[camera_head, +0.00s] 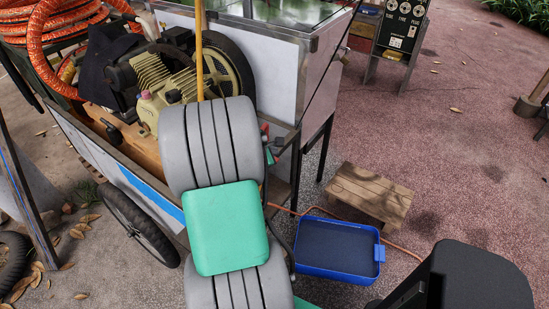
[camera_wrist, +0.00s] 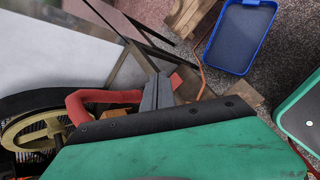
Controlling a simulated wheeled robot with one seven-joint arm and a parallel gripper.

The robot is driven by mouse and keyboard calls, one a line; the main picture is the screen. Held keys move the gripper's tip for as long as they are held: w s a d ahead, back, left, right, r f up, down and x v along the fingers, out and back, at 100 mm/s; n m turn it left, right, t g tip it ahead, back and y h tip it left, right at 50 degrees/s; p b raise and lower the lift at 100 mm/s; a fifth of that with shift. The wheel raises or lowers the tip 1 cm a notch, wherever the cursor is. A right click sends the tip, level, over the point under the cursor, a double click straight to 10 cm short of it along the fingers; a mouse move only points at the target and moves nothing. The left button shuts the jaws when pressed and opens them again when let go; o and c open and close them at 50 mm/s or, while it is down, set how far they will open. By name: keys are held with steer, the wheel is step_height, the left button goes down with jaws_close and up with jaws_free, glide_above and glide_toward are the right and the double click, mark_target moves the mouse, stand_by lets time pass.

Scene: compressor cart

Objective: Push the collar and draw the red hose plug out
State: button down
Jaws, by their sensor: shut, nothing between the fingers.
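A thick red curved hose or handle (camera_wrist: 95,98) shows in the wrist view, running left to right behind my gripper's fingers. A little red (camera_head: 264,130) also shows at the cart's near corner in the head view, just right of my arm. My gripper (camera_wrist: 157,92) is shut and empty, its grey fingers together in front of the red piece. I cannot tell whether they touch it. I cannot make out the collar or the plug itself. In the head view my arm covers most of that corner and my gripper.
The compressor (camera_head: 165,80) stands in the cart (camera_head: 318,60), with a coiled orange hose (camera_head: 40,22) at top left. A blue tray (camera_head: 378,252) and a wooden stool (camera_head: 370,192) are on the ground to the right, a thin orange hose near them. Paving farther right is mostly open.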

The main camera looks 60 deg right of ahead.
steer(key=shift+r+p, duration=2.25)
steer(key=shift+r, duration=0.35)
steer(key=shift+f, duration=0.1)
